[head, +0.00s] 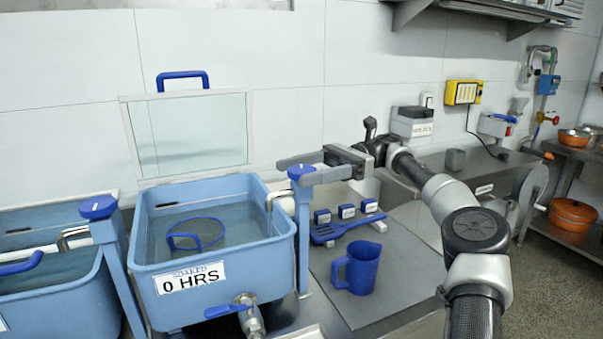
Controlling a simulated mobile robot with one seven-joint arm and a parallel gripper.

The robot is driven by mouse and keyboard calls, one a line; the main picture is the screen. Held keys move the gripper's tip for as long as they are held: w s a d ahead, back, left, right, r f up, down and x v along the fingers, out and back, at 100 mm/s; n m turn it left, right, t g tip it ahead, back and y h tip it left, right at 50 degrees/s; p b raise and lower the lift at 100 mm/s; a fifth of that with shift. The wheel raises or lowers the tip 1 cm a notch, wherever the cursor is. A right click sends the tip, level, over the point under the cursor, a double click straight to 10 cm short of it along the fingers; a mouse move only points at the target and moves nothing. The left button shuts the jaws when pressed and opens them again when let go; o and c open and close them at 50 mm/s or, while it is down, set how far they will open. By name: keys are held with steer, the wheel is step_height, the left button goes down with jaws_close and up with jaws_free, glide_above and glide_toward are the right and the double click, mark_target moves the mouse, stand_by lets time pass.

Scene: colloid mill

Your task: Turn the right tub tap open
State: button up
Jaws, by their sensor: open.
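The right tub (215,250) is a blue basin of water with a label reading "0 HRS". Its tap is a blue knob (301,171) on top of a blue post at the tub's right side. A metal spout (276,197) bends from the post over the tub's rim. My gripper (300,168) reaches in from the right at knob height, with its jaws open. Its grey fingers overlap the knob in the picture, one behind it and one at its right. I cannot tell whether they touch it. No water is seen running from the spout.
A left tub (55,300) has its own blue-knobbed tap (99,207). A drain valve with a blue lever (228,310) is on the right tub's front.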

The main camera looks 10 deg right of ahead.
mark_target(302, 169)
step_height(302, 169, up, 10)
steer(key=p, duration=0.3)
steer(key=shift+f, duration=0.2)
